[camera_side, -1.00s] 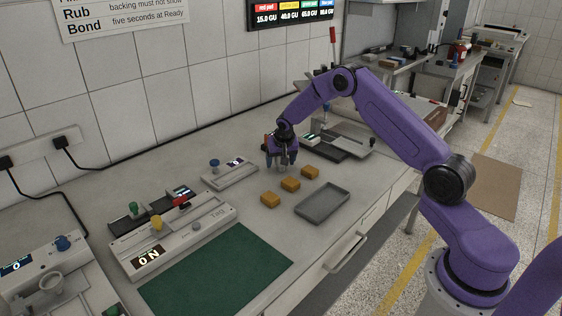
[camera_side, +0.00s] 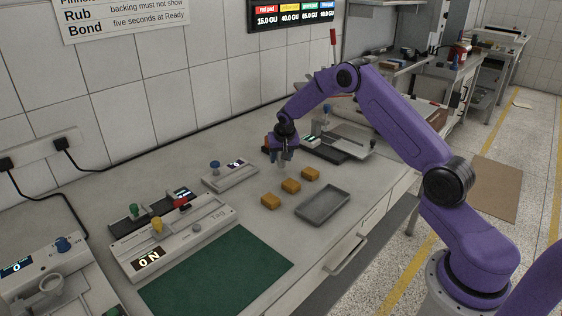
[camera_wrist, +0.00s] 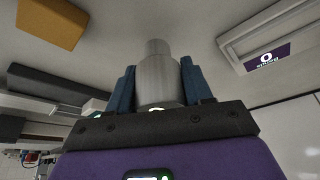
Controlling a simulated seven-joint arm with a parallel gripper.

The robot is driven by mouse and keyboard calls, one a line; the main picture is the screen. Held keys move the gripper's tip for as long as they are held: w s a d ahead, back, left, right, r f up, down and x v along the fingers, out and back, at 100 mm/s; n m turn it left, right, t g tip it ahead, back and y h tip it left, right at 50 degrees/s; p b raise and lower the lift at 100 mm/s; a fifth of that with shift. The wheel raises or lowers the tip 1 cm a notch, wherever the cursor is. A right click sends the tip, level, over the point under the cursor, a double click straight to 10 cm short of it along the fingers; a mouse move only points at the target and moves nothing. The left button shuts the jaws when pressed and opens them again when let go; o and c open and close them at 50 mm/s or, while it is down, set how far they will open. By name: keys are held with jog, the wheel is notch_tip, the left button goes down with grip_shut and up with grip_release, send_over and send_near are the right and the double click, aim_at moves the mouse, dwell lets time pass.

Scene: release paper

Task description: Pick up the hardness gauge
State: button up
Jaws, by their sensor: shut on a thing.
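The hardness gauge (camera_wrist: 155,80) shows in the wrist view as a light grey cylinder with a narrower end. My gripper (camera_wrist: 158,72) is shut on it, with one blue finger on each side. In the side view, my gripper (camera_side: 283,156) points down over the bench, behind the orange blocks. The gauge is small there and partly hidden between the fingers, so any gap to the bench is hard to tell.
A small display unit (camera_side: 230,176) stands to the left. A dark and silver device (camera_side: 340,142) is close on the right. A green mat (camera_side: 215,272) lies at front left.

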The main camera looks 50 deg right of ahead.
jog(key=s+a+r, duration=0.3)
jog(key=s+r, duration=0.7)
jog(key=s, duration=0.3)
jog(key=shift+s+a+r, duration=0.25)
jog(key=shift+s+r, duration=0.05)
jog(key=shift+r, duration=0.05)
jog(key=o, duration=0.3)
jog(key=shift+c, duration=0.4)
jog(key=w+d+f, duration=0.1)
jog(key=d, duration=0.1)
jog(key=w+d+f, duration=0.2)
jog(key=d, duration=0.1)
jog(key=w+d+f, duration=0.1)
jog(key=d, duration=0.2)
jog(key=shift+w+f, duration=0.25)
jog(key=shift+f, duration=2.7)
